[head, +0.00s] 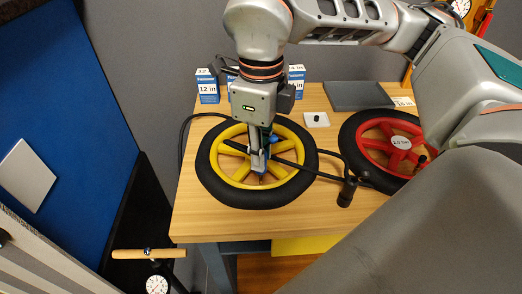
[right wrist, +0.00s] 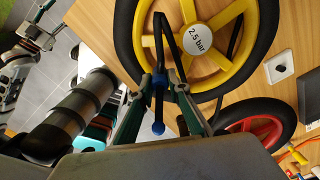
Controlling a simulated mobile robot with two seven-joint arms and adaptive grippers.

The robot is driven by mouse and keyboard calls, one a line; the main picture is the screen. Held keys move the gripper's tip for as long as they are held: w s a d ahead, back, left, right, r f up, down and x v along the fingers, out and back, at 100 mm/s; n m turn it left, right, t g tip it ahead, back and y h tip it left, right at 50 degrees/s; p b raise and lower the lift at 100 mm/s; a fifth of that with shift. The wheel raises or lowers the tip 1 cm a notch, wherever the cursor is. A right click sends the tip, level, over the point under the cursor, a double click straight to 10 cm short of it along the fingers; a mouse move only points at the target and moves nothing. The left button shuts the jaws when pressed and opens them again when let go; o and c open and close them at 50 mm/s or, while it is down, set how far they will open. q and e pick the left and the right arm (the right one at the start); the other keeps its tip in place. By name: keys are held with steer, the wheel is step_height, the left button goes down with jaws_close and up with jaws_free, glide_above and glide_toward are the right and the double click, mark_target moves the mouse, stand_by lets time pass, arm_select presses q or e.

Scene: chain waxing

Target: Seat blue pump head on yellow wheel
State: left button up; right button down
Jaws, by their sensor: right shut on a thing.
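The yellow wheel (head: 229,170) with its black tyre lies flat on the wooden table; its hub label reads 2.5 bar in the right wrist view (right wrist: 198,40). My right gripper (head: 259,165) points down over the wheel, inside the rim. It is shut on the blue pump head (right wrist: 158,84), which has a black hose on it. In the head view the fingers partly hide the blue head (head: 273,141). I cannot tell whether it touches the wheel's valve.
A red wheel (head: 369,150) lies to the right. A black cylinder-shaped handle (head: 347,191) lies near the front edge. Blue-white boxes (head: 207,88), a white pad (head: 316,120) and a dark slab (head: 359,95) are behind. A wooden-handled pump (head: 149,254) stands left of the table.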

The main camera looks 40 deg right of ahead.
steer(key=c, duration=1.8)
jaws_free()
step_height(320, 180, up, 12)
